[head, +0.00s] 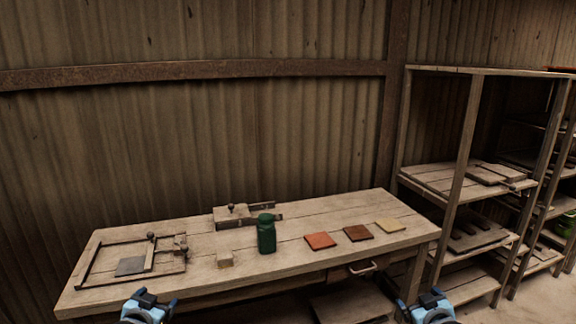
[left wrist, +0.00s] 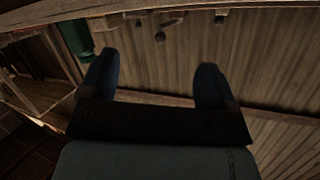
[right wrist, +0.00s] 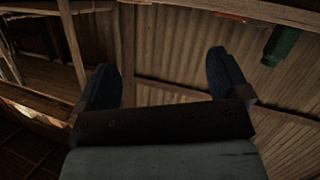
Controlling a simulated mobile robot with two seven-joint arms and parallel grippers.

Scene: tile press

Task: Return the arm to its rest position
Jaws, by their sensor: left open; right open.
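My left gripper (head: 146,305) is at the front left of the workbench (head: 205,272), near its front edge. It is open and empty, and its two spread fingers show in the left wrist view (left wrist: 153,85). My right gripper (head: 431,305) is in front of the bench's right end, open and empty. Its spread fingers show in the right wrist view (right wrist: 172,82). Both grippers are apart from everything on the bench. An orange tile (head: 320,241), a brown tile (head: 358,233) and a cream tile (head: 390,225) lie in a row on the bench's right half.
A green bottle (head: 267,234) stands mid-bench by a small wooden block (head: 225,259). A wooden frame with a grey plate (head: 130,266) lies at the left. A wooden device with a knob (head: 231,215) sits at the back. A shelf rack (head: 468,135) stands right of the bench.

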